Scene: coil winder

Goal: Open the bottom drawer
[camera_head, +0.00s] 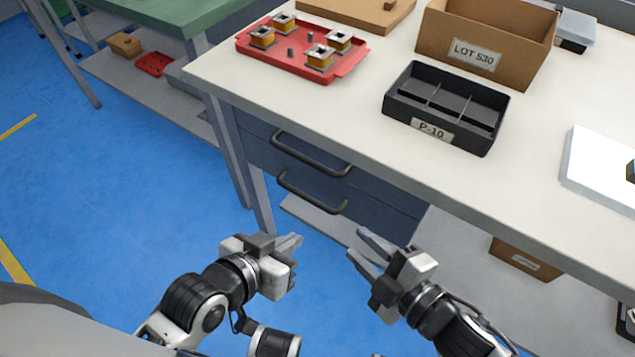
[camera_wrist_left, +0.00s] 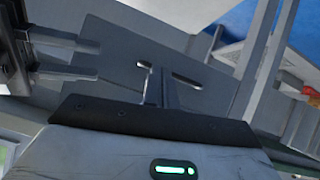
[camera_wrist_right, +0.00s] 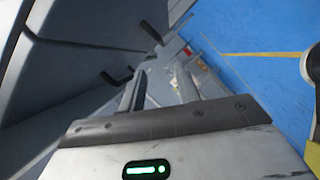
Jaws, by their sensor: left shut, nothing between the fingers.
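The bottom drawer (camera_head: 366,207) is closed under the white bench top, with a dark bar handle (camera_head: 312,193) on its grey-blue front. The upper drawer's similar handle (camera_head: 310,154) sits just above it. My left gripper (camera_head: 297,241) is shut and empty, in front of and below the bottom handle, apart from it. My right gripper (camera_head: 355,245) is open and empty, to the right of the left one and also short of the handle. The right wrist view shows two dark handles (camera_wrist_right: 117,78) on the drawer fronts; I cannot tell which belongs to the bottom drawer.
The bench top (camera_head: 330,110) carries a red tray (camera_head: 340,70) of coils, a black divided bin (camera_head: 395,105) and a LOT 530 box (camera_head: 430,35). A bench leg (camera_head: 262,210) stands left of the drawers. A lower shelf (camera_head: 470,265) holds a cardboard box (camera_head: 525,260). Blue floor lies open at left.

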